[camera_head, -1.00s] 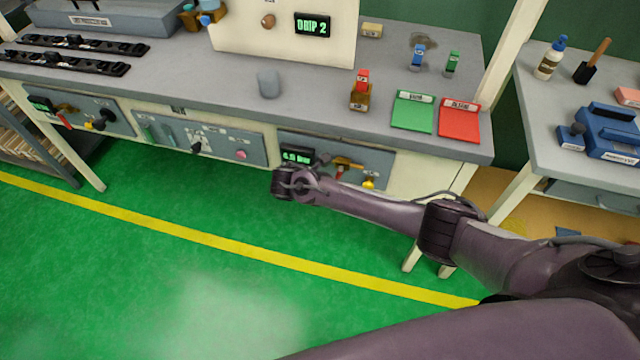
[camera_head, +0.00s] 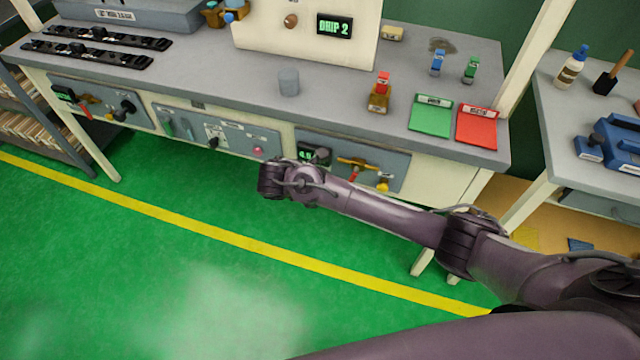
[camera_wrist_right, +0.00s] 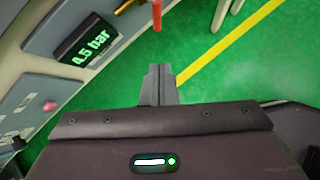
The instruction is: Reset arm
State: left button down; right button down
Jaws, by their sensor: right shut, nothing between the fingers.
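My right arm (camera_head: 385,208) reaches in from the right in the head view, in front of the grey workbench (camera_head: 235,100). Its wrist end (camera_head: 275,180) is in front of the bench's lower panels; the fingers are hidden in that view. In the right wrist view my right gripper (camera_wrist_right: 158,75) is shut and empty, its fingertips together over the green floor. A panel display reading 4.5 bar (camera_wrist_right: 88,45) is to the left of the fingers, and a red handle (camera_wrist_right: 157,14) is beyond them. My left gripper is not in view.
On the bench stand a grey cylinder (camera_head: 289,82), a brass piece with a red top (camera_head: 379,95), green (camera_head: 431,117) and red (camera_head: 477,127) pads, and black rails (camera_head: 95,55). A side table (camera_head: 565,125) is at the right. The green floor left of my arm is clear.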

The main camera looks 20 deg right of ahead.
dwell(0.3)
jog(key=s+d+f+m+g+y, duration=0.1)
jog(key=s+f+m+y, duration=0.15)
jog(key=s+f, duration=0.45)
jog(key=s+d+f+m+g+y, duration=0.15)
jog(key=f+m, duration=0.25)
jog(key=f, duration=0.6)
jog(key=s+f+m+g+y, duration=0.1)
jog(key=s+f+m+y, duration=0.15)
jog(key=s+f, duration=0.5)
jog(key=s+d+f+m, duration=0.2)
jog(key=s+f, duration=0.3)
jog(key=s, duration=0.4)
jog(key=s+d+f+m, duration=0.2)
jog(key=s+f+m, duration=0.2)
jog(key=s, duration=0.6)
jog(key=s+d+f+m, duration=0.2)
jog(key=s+f+m, duration=0.2)
jog(key=s, duration=0.5)
notch_tip(320, 180, down, 2)
jog(key=shift+s+f, duration=0.15)
jog(key=shift+s, duration=0.05)
